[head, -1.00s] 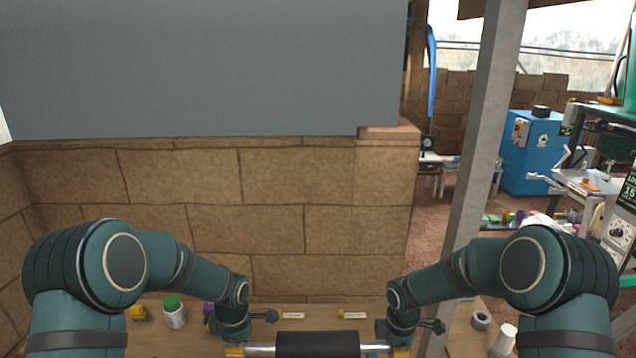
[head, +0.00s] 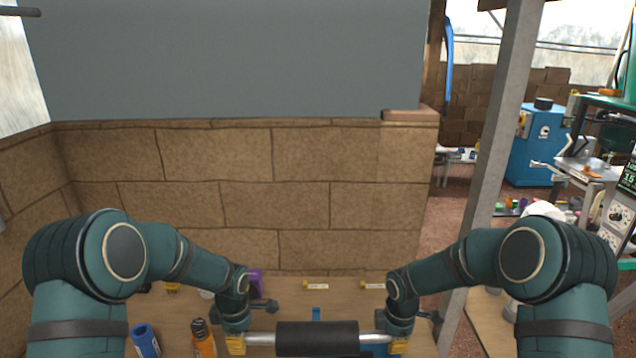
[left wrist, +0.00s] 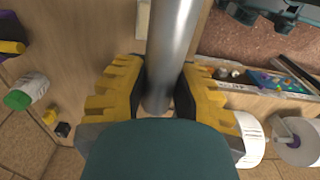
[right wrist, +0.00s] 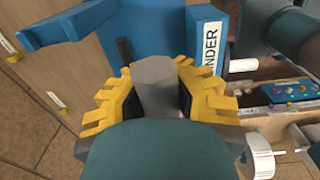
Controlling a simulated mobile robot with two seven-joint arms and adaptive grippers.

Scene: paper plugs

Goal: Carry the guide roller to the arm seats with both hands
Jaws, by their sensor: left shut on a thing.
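The guide roller (head: 317,338) has a black middle and bare metal shaft ends and lies level across the bottom of the head view. My left gripper (head: 236,343) is shut on its left shaft, which also shows between the yellow fingers in the left wrist view (left wrist: 170,50). My right gripper (head: 398,346) has its fingers closed around the right shaft end, seen in the right wrist view (right wrist: 155,85). A blue machine part (right wrist: 170,45) with a label ending in "NDER" stands just beyond that end. I cannot tell which part is the arm seats.
The wooden bench (head: 215,290) lies below the roller. A brick wall (head: 250,185) closes the back. A grey post (head: 500,150) stands at right.

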